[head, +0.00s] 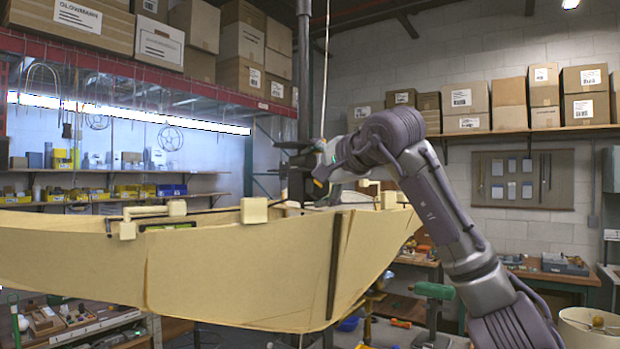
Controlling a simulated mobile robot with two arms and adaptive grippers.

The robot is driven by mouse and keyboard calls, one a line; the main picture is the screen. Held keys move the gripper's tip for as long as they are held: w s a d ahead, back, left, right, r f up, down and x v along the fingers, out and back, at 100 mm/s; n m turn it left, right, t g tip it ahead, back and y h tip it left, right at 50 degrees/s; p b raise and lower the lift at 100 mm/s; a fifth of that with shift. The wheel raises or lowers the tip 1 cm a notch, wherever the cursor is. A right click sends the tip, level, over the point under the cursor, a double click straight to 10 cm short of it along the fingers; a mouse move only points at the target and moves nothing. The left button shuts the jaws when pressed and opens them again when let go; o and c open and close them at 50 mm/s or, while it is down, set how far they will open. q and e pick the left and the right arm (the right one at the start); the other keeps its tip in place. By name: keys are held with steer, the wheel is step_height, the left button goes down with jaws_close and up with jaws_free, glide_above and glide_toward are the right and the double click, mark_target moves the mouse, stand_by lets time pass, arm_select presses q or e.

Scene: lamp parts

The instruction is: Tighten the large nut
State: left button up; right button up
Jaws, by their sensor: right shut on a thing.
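A large cream, boat-shaped lamp shade (220,270) fills the left and middle of the head view. A thin light rod or cord (325,75) comes down from above towards its middle. My right gripper (293,158) has come in from the right, just above the shade's upper edge and close to the foot of this rod. Its dark fingers are shut on a small part that the fingers and wrist hide. I cannot make out the large nut. My left gripper is not in view.
Pale blocks (254,210) and dark bars sit along the shade's upper edge. A dark vertical post (304,65) stands behind my right gripper. Shelves with cardboard boxes line the walls. A green vise-like tool (433,300) and a cream drum-shaped shade (590,328) are at lower right.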

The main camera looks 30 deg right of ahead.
steer(key=shift+s+d+r+t, duration=0.2)
steer(key=shift+s+r+t, duration=0.1)
steer(key=shift+s+r, duration=0.4)
steer(key=shift+s+d+f+b, duration=0.1)
steer(key=shift+s+f+b, duration=0.1)
steer(key=shift+b, duration=0.1)
steer(key=v, duration=0.3)
steer(key=f+b+v, duration=0.1)
steer(key=v, duration=0.1)
steer(key=shift+s+r, duration=0.1)
steer(key=shift+s, duration=0.4)
steer(key=shift+f, duration=0.25)
steer(key=shift+s+f, duration=0.15)
steer(key=shift+s, duration=0.2)
steer(key=s, duration=0.9)
steer(key=shift+b, duration=0.45)
steer(key=shift+w+d, duration=0.15)
